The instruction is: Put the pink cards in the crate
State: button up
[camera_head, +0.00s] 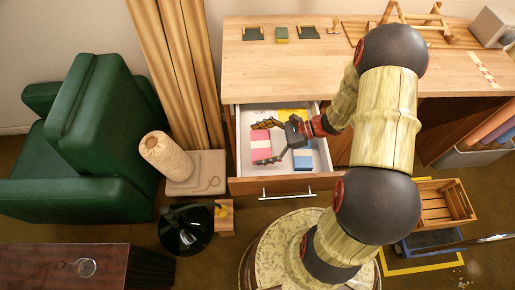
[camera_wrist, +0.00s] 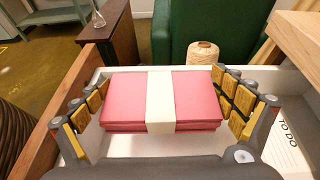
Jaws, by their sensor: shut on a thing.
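The pink cards (camera_head: 261,146) are a stack with a white band around the middle, in the open drawer at the desk. They fill the centre of the wrist view (camera_wrist: 195,100). My gripper (camera_head: 259,142) is shut on them, with one finger on each side; its fingers also flank the stack in the wrist view (camera_wrist: 165,103). The stack looks level and inside the drawer walls; whether it touches the drawer floor I cannot tell. The wooden slatted crate (camera_head: 432,209) stands on the floor at the right, and looks empty.
The white-lined drawer (camera_head: 240,165) also holds blue cards (camera_head: 302,160) and yellow cards (camera_head: 293,114). The desk (camera_head: 285,65) is behind it. A blue tray (camera_head: 420,243) lies by the crate.

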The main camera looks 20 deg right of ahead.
aim_at(257, 144)
notch_tip(257, 144, up, 9)
jog(key=p, duration=0.5)
jog(key=shift+w+r+p, duration=0.25)
jog(key=shift+r+p, duration=0.05)
jog(key=shift+r, duration=0.05)
jog(key=w+r+m+t+h+b, duration=0.2)
jog(key=w+m+t+h, duration=0.2)
jog(key=w, duration=0.5)
jog(key=w+r+m+t+h+b, duration=0.3)
jog(key=w+m+t+h, duration=0.1)
jog(key=w+m, duration=0.3)
jog(key=shift+w+d+r+t+h, duration=0.15)
jog(key=shift+w+d+t+h, duration=0.2)
jog(key=shift+w+t, duration=0.45)
jog(key=shift+w, duration=0.2)
